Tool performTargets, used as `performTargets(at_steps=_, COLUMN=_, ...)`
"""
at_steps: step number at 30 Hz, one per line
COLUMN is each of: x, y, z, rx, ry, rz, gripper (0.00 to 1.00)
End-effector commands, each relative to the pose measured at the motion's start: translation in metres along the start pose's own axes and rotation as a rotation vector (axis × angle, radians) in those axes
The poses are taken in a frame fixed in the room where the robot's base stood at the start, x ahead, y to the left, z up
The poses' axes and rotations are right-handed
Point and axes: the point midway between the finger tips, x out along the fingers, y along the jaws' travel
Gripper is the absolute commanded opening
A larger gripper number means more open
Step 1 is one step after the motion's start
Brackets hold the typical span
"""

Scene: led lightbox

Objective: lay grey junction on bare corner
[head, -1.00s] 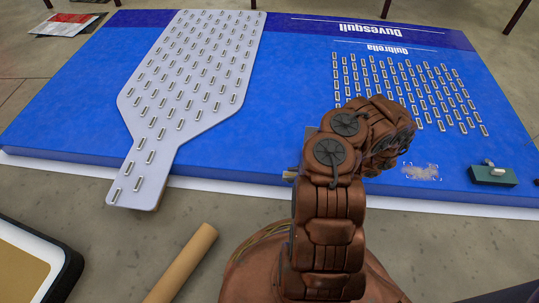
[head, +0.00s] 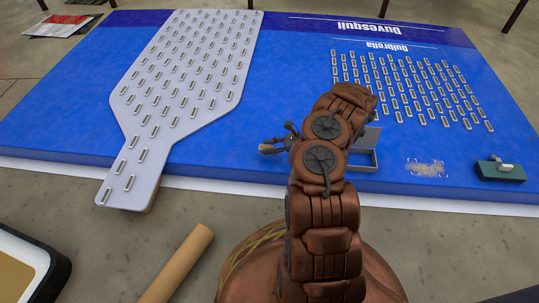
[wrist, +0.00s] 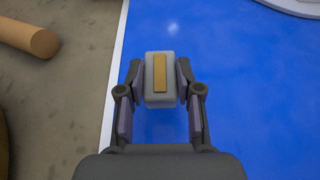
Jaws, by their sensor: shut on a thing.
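The grey junction (wrist: 160,90) is a small grey block with a yellow-tan strip on top. My gripper (wrist: 160,82) is shut on it, with a finger on each side. In the wrist view it is over the blue panel, close to its white edge; whether it touches the panel I cannot tell. In the head view my gripper (head: 275,145) points left from my arm, near the front edge of the blue panel (head: 225,150), and the junction is barely visible. The panel's near left corner (head: 30,148) is bare blue.
A pale bottle-shaped board (head: 160,125) with rows of small light modules overhangs the panel's front edge. More modules (head: 400,90) lie at right. A grey open tray (head: 365,158), a cream patch (head: 425,168) and a teal block (head: 500,171) are along the front. A tan tube (head: 178,262) lies on the floor.

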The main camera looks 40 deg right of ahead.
Motion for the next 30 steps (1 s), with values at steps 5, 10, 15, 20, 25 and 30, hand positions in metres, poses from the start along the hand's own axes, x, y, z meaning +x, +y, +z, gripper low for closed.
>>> performTargets(at_steps=5, x=0.006, y=0.0, z=-0.014, rx=0.001, ry=0.001, rz=0.001, gripper=0.0)
performTargets(at_steps=10, x=0.013, y=0.0, z=-0.033, rx=0.002, ry=0.001, rz=-0.001, gripper=0.0)
performTargets(at_steps=15, x=0.013, y=0.0, z=-0.032, rx=0.001, ry=0.001, rz=-0.001, gripper=0.0)
performTargets(at_steps=20, x=0.013, y=0.0, z=-0.033, rx=0.001, ry=0.001, rz=-0.001, gripper=0.0)
performTargets(at_steps=25, x=0.014, y=0.0, z=-0.035, rx=0.001, ry=0.001, rz=0.0, gripper=0.39)
performTargets(at_steps=30, x=0.014, y=0.0, z=-0.035, rx=0.001, ry=0.001, rz=0.0, gripper=0.56)
